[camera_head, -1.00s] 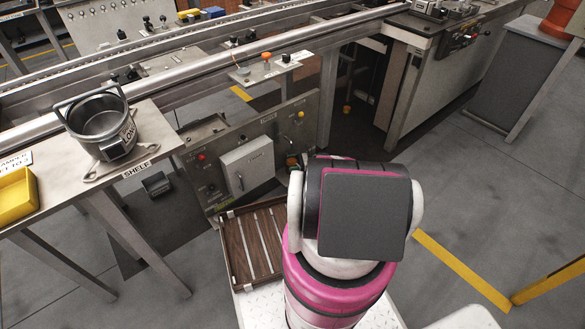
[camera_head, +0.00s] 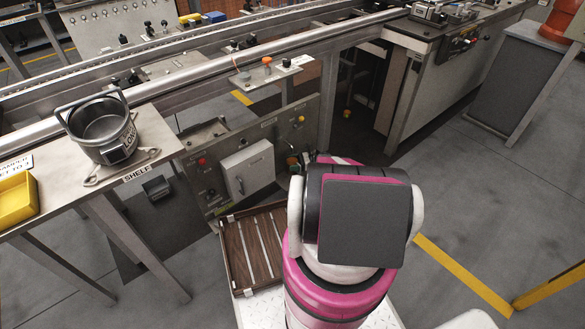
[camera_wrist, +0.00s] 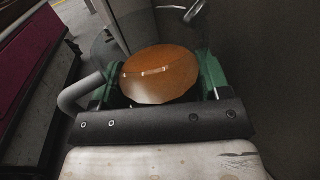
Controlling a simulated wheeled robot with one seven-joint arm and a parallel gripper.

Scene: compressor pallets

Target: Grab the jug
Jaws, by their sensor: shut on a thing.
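In the wrist view a clear-walled jug (camera_wrist: 160,72) with amber contents sits between the green fingers of my gripper (camera_wrist: 158,82). A grey curved handle (camera_wrist: 75,97) stands out at its left. My gripper is shut on the jug. The jug's lower part is hidden behind the dark gripper body. In the head view my arm covers most of the gripper and jug; only small green and orange bits show just left of the arm's top.
A metal pot (camera_head: 102,125) with a raised handle stands on the shelf table (camera_head: 165,140) at left, beside a yellow bin (camera_head: 15,200). A grey control panel (camera_head: 250,170) stands close ahead of my arm. A slatted brown tray (camera_head: 232,255) lies at my base. Floor at right is open.

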